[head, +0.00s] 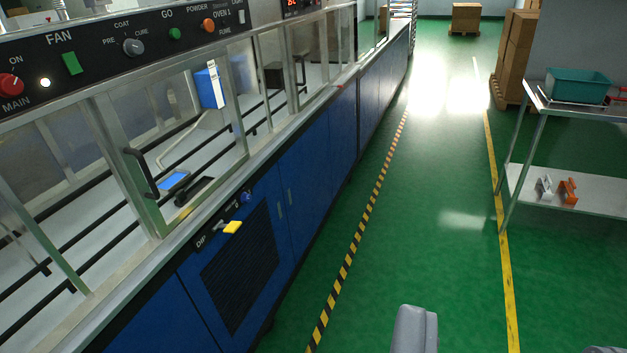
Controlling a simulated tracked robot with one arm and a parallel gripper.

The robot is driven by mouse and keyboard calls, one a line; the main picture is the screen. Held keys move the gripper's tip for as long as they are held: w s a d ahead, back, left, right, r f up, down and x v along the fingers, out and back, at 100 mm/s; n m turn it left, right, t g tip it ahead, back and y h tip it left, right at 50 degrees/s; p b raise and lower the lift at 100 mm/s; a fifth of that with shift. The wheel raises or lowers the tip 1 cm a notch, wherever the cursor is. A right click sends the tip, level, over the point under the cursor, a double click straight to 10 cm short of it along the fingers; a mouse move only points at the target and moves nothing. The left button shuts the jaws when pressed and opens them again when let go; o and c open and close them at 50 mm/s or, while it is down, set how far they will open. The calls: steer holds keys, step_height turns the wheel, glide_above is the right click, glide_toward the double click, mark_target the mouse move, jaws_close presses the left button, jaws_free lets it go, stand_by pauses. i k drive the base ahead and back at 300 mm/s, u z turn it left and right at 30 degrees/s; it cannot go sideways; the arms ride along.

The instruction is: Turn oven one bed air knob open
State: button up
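The oven one line runs along the left, with "OVEN 1" printed on its black upper panel (120,50). Low on the blue front, above a dark grille, a small black plate holds a yellow lever knob (232,227) near the word DIP. A round blue knob (246,197) sits just beyond it, its label too small to read. I cannot tell which knob is the bed air knob. My gripper (508,340) shows only as two grey fingertips at the bottom edge, wide apart with green floor between them. It is well to the right of the knobs and touches nothing.
A metal cart (570,185) with a teal bin stands right. The green aisle between is clear; boxes (466,18) stand far back.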

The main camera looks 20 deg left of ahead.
mark_target(245, 197)
steer(key=u, duration=0.25)
steer(key=i, duration=1.3)
steer(key=u, duration=0.85)
